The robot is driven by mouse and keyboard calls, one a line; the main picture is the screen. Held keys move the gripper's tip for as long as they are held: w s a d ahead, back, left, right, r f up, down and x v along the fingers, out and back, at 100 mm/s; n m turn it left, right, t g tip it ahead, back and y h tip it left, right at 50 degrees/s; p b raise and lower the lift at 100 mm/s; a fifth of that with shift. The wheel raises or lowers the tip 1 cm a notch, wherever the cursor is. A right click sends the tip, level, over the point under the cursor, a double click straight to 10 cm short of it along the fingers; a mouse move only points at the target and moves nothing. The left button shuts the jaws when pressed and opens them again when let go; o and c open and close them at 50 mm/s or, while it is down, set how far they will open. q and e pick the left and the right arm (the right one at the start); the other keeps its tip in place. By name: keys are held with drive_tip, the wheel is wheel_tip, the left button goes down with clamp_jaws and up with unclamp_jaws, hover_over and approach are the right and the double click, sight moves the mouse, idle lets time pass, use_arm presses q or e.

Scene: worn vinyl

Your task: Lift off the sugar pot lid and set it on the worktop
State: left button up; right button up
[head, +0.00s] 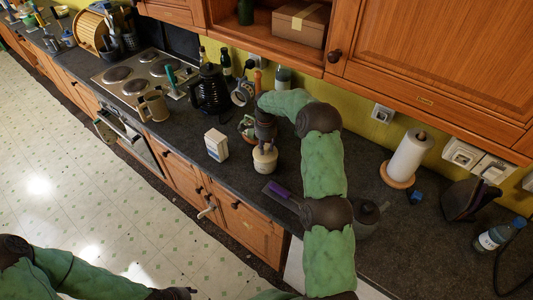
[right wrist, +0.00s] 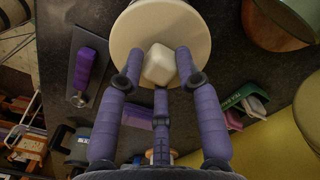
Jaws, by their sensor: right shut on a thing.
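The cream sugar pot (head: 264,163) stands upright on the dark worktop, below my right gripper (head: 265,143). In the right wrist view the round cream lid (right wrist: 128,38) has a pale, blocky knob (right wrist: 160,65). My right gripper (right wrist: 157,78) has its purple fingers shut around this knob. The lid hides the pot's body in that view. I cannot tell whether there is a gap between lid and pot. My left gripper (head: 175,293) is low at the bottom edge of the head view, away from the worktop; its fingers are too small to read.
A white carton (head: 216,145) stands left of the pot. A purple-handled tool (head: 280,191) lies in front of it. Worktop between carton and tool is clear.

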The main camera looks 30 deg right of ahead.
sight(265, 147)
drive_tip(key=shift+r+p, duration=1.3)
drive_tip(key=shift+r, duration=1.95)
